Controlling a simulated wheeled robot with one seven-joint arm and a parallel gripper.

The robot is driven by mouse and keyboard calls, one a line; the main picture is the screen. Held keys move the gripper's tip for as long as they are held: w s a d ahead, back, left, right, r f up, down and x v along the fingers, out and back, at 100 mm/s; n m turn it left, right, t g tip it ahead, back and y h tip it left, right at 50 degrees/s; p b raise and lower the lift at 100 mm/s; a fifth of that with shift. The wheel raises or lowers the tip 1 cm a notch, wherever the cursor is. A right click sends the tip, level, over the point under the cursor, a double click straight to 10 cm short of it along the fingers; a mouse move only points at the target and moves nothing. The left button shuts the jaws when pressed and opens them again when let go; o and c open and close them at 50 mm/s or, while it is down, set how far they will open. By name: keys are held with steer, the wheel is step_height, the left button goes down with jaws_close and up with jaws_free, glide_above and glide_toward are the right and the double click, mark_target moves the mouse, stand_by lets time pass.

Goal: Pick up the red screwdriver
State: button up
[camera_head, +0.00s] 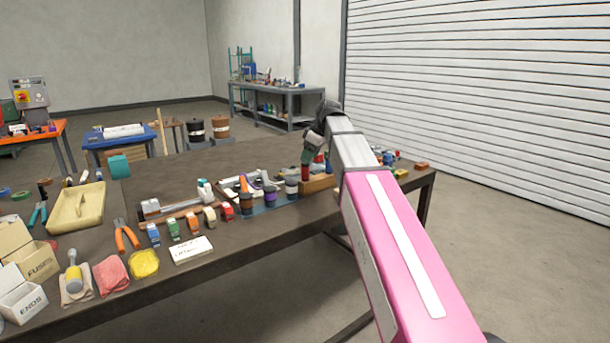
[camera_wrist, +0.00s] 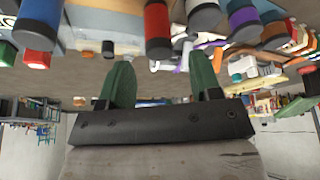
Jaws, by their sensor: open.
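My gripper (camera_head: 312,147) is at the end of my pink and grey arm, above the far right part of the long dark table. In the wrist view its two green fingers (camera_wrist: 161,62) are apart, with nothing held between them. A red cylinder with a black end (camera_wrist: 157,25), which looks like the red screwdriver's handle, shows ahead of the gap between the fingertips. In the head view a red upright part (camera_head: 306,158) shows just below my gripper, partly hidden by it. I cannot tell whether the fingers are beside it or short of it. Its shaft is not visible.
A wooden block (camera_head: 318,184) stands below my gripper. Pliers (camera_head: 126,236) and a white label box (camera_head: 192,250) lie nearer. The table's front right strip is clear.

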mark_target(303, 169)
steer(key=shift+x, duration=3.4)
steer(key=c, duration=1)
